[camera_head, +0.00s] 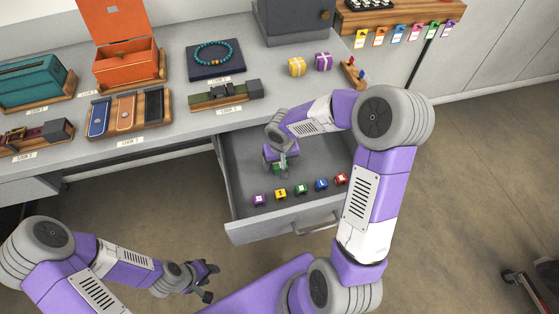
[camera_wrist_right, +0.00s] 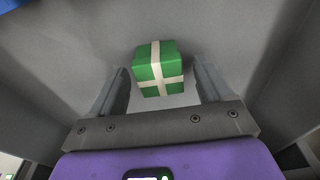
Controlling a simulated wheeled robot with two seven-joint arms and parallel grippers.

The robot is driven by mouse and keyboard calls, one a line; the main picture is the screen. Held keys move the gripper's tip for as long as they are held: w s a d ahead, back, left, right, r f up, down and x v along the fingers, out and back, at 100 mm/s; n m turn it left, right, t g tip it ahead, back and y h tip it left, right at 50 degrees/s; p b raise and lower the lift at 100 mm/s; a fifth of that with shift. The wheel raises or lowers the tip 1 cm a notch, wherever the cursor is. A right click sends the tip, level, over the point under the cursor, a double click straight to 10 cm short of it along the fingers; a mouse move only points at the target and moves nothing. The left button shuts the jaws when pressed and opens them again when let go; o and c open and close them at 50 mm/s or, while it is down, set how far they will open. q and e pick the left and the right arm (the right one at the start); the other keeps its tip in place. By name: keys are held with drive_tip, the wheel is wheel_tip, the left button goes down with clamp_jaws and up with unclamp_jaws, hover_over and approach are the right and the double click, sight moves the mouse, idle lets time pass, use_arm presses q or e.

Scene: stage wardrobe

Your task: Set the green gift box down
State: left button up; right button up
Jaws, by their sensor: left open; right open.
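The green gift box (camera_wrist_right: 157,68) with a pale ribbon shows in the right wrist view, between the two fingers of my right gripper (camera_wrist_right: 160,88). The fingers are apart, with a gap on each side of the box. In the head view the green box (camera_head: 278,168) shows only in part under my right gripper (camera_head: 282,165), inside the open drawer (camera_head: 325,158). My left gripper (camera_head: 208,282) is open and empty, low at the front left, away from the drawer.
Several small coloured cubes (camera_head: 300,190) lie in a row near the drawer's front. Yellow (camera_head: 297,67) and purple (camera_head: 323,61) gift boxes stand on the counter (camera_head: 185,105). A teal case (camera_head: 30,85), an orange box (camera_head: 125,70) and a bracelet pad (camera_head: 215,62) stand further left.

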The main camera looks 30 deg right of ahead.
wheel_tip(320, 180, up, 12)
drive_tip(key=s+p, duration=0.1)
drive_tip(key=p, duration=0.2)
drive_tip(key=shift+s+a+f+p, duration=0.15)
drive_tip(key=shift+s+a+p, duration=0.05)
drive_tip(key=shift+s+p, duration=0.2)
